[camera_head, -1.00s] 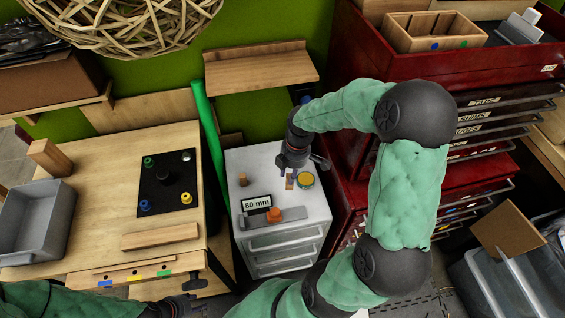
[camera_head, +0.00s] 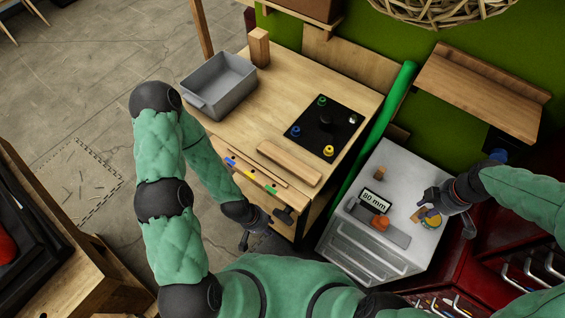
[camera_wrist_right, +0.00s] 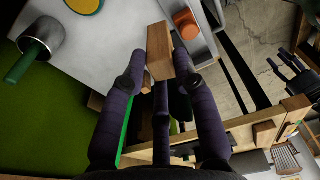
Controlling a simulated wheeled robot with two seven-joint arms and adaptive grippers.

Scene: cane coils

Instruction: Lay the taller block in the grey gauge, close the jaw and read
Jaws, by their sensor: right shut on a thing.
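My right gripper (camera_head: 428,208) is shut on a light-brown wooden block (camera_wrist_right: 160,52), upright between its fingers in the right wrist view. In the head view the block (camera_head: 417,214) is small and partly covered, over the right part of the white cabinet top. The grey gauge (camera_head: 399,238) lies along the cabinet's front, with an orange jaw piece (camera_head: 380,222) and a display (camera_head: 377,199) reading 80 mm. A second, short wooden block (camera_head: 379,173) stands at the back of the top.
A yellow-topped round thing (camera_head: 431,221) is close beside the held block. The wooden bench (camera_head: 275,110) at left carries a grey bin (camera_head: 219,88), a black board with coloured pegs (camera_head: 322,127) and a plank (camera_head: 290,163). Red drawers (camera_head: 510,245) stand close on the right.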

